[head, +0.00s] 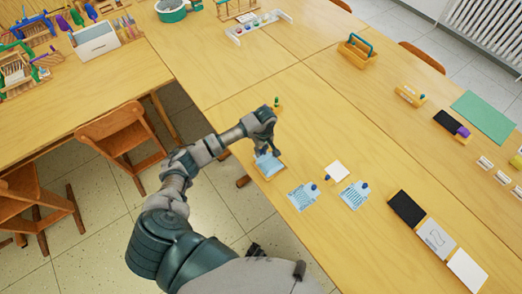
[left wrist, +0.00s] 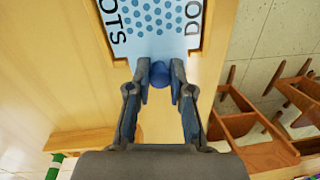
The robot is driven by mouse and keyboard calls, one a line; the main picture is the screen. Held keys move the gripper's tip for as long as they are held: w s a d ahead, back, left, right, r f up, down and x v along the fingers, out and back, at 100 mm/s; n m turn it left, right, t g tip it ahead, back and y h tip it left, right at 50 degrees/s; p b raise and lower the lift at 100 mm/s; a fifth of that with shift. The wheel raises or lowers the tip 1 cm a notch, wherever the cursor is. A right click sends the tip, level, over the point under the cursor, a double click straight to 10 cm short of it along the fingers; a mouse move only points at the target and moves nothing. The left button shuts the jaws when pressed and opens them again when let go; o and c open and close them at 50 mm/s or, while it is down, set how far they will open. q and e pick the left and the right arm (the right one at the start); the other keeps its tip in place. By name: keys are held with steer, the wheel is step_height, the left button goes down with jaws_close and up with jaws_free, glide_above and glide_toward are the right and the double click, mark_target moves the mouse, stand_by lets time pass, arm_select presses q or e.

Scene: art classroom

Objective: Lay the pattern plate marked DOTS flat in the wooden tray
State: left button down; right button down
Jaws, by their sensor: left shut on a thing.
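The DOTS plate (left wrist: 155,25) is light blue with blue dots and dark lettering, with a blue knob (left wrist: 160,72) at its near edge. My left gripper (left wrist: 160,85) is shut on this knob. In the head view my left gripper (head: 268,148) is over the left edge of the table, with the plate (head: 268,163) below it. The wooden tray (head: 271,177) is under or around the plate; its rim also shows beside the plate in the left wrist view (left wrist: 204,42). I cannot tell whether the plate rests on the tray floor. My right gripper is not in view.
A black panel (head: 407,207) lies farther right. Chairs (head: 115,130) stand left of the table.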

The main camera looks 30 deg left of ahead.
arm_select(q)
steer(key=shift+f+b, duration=0.25)
steer(key=shift+b, duration=0.3)
stand_by(1.3)
steer(key=c, duration=1)
jaws_free()
steer(key=shift+o, duration=0.2)
steer(key=shift+o, duration=1.2)
steer(key=shift+r, duration=0.1)
steer(key=shift+r+p, duration=1.85)
steer(key=shift+r, duration=1.1)
